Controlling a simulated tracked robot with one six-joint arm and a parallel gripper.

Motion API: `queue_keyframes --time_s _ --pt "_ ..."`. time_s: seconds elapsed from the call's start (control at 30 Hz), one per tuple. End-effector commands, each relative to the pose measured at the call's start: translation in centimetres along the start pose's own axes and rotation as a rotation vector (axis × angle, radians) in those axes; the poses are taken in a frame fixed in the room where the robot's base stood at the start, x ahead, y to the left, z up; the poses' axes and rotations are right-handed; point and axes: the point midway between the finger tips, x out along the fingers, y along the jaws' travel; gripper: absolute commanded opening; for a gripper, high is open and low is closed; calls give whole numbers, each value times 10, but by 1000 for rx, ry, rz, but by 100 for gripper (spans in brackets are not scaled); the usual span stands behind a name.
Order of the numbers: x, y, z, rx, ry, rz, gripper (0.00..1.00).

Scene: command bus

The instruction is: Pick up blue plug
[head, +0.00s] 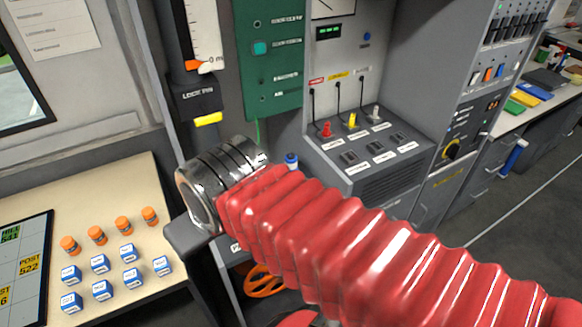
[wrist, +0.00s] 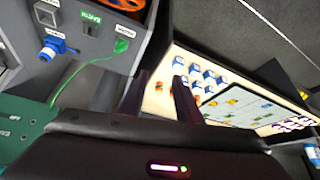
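The blue plug (head: 291,160) shows in the head view just above my red arm, on the grey console, its lower part hidden by the arm. In the wrist view the blue plug (wrist: 54,46) stands at the upper left on the grey panel, beside a square switch. My gripper (wrist: 160,77) shows in the wrist view as two dark fingers, apart, with nothing between them. It is to the right of the plug, not touching it. In the head view I cannot make out the fingers.
A green plug and cable (wrist: 121,46) are on the same panel, between the blue plug and my fingers. Red (head: 326,129), yellow (head: 352,121) and white (head: 376,112) plugs stand on the console. A desk (head: 110,190) holds several orange pieces and blue-white blocks.

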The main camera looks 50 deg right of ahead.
Motion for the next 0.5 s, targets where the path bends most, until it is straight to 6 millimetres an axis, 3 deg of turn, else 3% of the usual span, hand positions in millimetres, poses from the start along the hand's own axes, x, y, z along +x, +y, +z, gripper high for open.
queue_keyframes --time_s 0.1,0.33,0.5 --pt "0 0 0 0 0 0 31" --pt "7 9 -7 17 12 20 47" --pt "30 43 -28 60 53 83 54"
